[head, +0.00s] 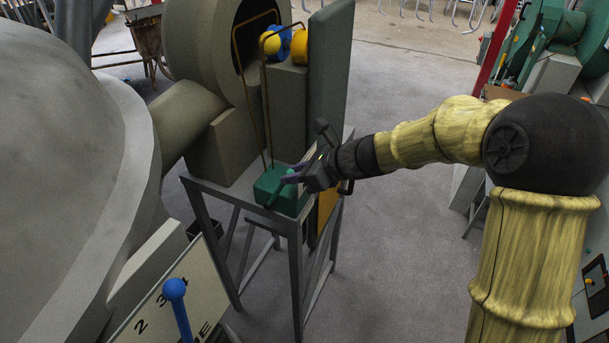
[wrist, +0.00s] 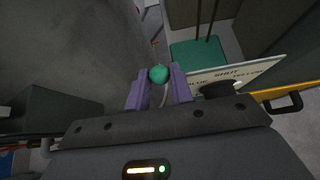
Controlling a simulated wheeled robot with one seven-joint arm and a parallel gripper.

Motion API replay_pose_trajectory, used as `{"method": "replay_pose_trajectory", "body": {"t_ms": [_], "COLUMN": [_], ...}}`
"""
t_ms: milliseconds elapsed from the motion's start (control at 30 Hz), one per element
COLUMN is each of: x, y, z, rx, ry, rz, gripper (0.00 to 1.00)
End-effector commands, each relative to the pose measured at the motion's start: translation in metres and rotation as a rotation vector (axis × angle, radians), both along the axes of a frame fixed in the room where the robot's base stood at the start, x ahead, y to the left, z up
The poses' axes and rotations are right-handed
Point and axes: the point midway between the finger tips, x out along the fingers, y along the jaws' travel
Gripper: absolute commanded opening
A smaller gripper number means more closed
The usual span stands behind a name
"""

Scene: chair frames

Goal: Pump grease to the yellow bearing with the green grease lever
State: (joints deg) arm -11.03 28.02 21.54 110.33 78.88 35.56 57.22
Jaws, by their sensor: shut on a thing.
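The green grease lever's round knob (wrist: 159,74) sits between the purple fingers of my gripper (wrist: 158,88) in the wrist view. The fingers are shut on it. In the head view my gripper (head: 289,174) is at the green grease box (head: 272,190), which stands on a grey metal stand; most of the lever is hidden there. Two thin brown pipes (head: 263,110) rise from the box to the bearings. The yellow bearing (head: 299,46) sits on the grey block at the top, beside a blue part (head: 279,42). A smaller yellow ball (head: 271,45) is in front of the blue part.
A large grey rounded housing (head: 60,170) fills the left. A blue-knobbed lever (head: 175,290) stands by a numbered plate (head: 205,290) at the lower left. A lettered sign plate (wrist: 235,76) is close to the right of my gripper in the wrist view. Open floor (head: 410,230) lies right of the stand.

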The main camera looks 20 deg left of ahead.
Motion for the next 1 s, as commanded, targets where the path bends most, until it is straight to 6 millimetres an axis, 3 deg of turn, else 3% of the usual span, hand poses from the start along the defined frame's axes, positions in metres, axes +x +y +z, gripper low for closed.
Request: {"method": "replay_pose_trajectory", "body": {"t_ms": [433, 800, 1000], "x": [0.001, 0.004, 0.004], "y": [0.008, 0.04, 0.045], "z": [0.006, 0.017, 0.017], "rx": [0.004, 0.005, 0.004], "ry": [-0.001, 0.0, -0.001], "rz": [0.001, 0.0, -0.001], "gripper": [0.08, 0.08, 0.08]}}
